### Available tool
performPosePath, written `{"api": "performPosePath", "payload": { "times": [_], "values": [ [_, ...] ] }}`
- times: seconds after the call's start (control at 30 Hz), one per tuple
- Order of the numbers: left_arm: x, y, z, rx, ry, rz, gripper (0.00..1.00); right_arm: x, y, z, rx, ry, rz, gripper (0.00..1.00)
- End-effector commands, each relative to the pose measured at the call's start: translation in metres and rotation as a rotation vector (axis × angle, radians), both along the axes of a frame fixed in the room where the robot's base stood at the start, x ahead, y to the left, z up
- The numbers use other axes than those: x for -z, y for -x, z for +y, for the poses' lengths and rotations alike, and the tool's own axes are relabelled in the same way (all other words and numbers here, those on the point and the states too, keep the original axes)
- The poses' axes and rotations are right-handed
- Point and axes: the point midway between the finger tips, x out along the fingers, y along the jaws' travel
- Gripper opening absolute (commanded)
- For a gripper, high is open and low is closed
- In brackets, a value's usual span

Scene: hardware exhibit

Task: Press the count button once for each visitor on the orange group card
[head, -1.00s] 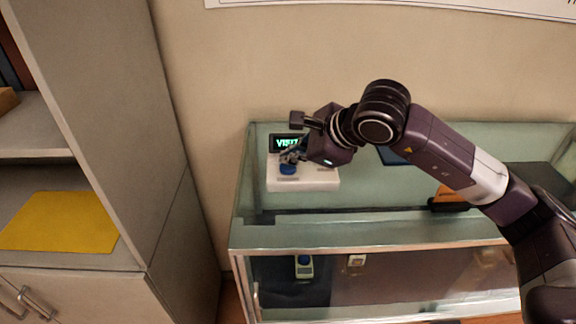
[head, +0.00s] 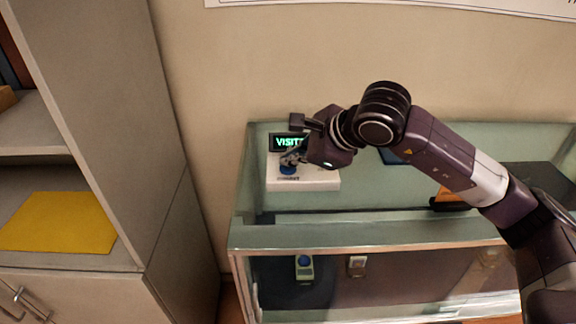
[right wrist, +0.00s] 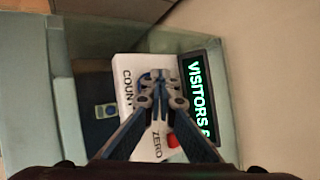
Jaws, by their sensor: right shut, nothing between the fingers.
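A white counter box (head: 318,181) stands on the glass case, with a blue button (head: 288,170) at its front left. In the right wrist view the box (right wrist: 126,68) carries the words COUNT and ZERO and a red button (right wrist: 172,140). The lit display (head: 288,142) begins with VISIT; in the right wrist view the display (right wrist: 201,90) reads VISITORS, with a further character cut off. My right gripper (head: 289,160) is shut and empty, its tips at the blue button; I cannot tell whether they touch. An orange item (head: 450,195) is partly behind my right arm; its writing is unreadable. My left gripper is out of view.
The glass case (head: 380,235) has a metal front edge; a green device with a blue button (head: 304,266) sits inside. A blue item (head: 391,156) is partly behind my arm. A shelf cabinet with a yellow sheet (head: 58,222) stands at the left.

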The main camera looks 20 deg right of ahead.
Motion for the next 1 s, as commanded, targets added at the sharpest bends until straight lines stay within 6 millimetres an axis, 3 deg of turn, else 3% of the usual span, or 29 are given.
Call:
{"api": "performPosePath", "payload": {
  "times": [0.37,0.7,1.0],
  "values": [
    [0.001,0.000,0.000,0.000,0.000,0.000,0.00,0.001,0.000,0.000,0.000,0.001,0.003,0.00],
    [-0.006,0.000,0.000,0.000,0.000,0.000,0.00,-0.015,0.000,0.000,-0.001,0.000,0.001,0.00],
    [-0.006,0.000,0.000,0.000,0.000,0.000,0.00,-0.016,0.000,0.000,0.000,0.001,0.001,0.00]
  ]
}}
